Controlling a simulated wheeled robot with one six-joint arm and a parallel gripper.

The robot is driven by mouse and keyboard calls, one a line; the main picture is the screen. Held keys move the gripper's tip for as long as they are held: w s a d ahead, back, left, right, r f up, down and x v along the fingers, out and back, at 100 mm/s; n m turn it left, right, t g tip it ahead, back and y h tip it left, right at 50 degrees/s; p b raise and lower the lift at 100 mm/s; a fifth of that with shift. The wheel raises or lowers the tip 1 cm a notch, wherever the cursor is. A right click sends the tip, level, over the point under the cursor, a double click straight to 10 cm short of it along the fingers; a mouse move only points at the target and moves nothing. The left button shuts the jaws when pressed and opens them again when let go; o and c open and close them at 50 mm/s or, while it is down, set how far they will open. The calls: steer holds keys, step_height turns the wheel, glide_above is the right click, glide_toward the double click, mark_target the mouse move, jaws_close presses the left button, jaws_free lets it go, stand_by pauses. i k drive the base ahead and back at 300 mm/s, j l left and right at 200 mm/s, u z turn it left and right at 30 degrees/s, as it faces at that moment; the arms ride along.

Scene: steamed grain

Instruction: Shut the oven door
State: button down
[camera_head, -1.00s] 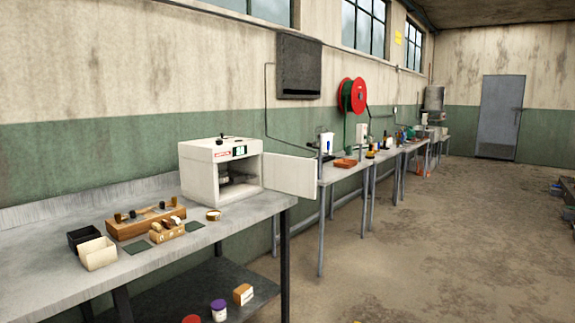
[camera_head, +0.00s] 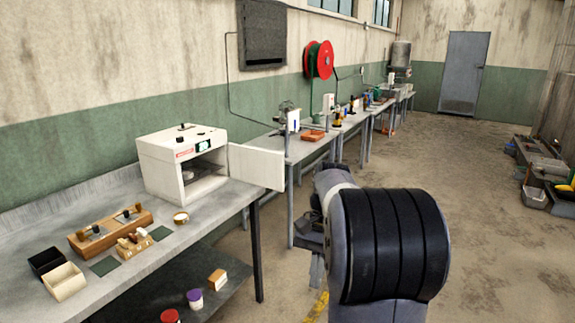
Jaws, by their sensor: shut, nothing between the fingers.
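The white oven (camera_head: 183,160) stands on the grey bench at the left. Its door (camera_head: 257,167) is open, swung out to the right on the right side of the opening, and reaches past the bench's end. Inside the oven something dark and round (camera_head: 202,172) is partly visible. My gripper (camera_head: 316,272) is partly hidden behind my arm, low and to the right of the door and apart from it. It is shut and empty.
The bench (camera_head: 135,205) also holds a wooden block with tools (camera_head: 110,232), a dark bin (camera_head: 46,262), a cream bin (camera_head: 64,281) and a small round tin (camera_head: 181,217). A lower shelf (camera_head: 160,290) carries jars and a box. Open floor (camera_head: 480,220) lies to the right.

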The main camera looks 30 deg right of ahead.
mark_target(264, 168)
steer(key=i+l, duration=0.25)
steer(key=i, duration=0.2)
steer(key=i+l+z, duration=0.1)
steer(key=i+l, duration=0.2)
steer(key=i, duration=0.15)
steer(key=i+l, duration=0.2)
steer(key=i, duration=0.25)
steer(key=i+l, duration=0.25)
steer(key=i, duration=0.25)
steer(key=z, duration=0.05)
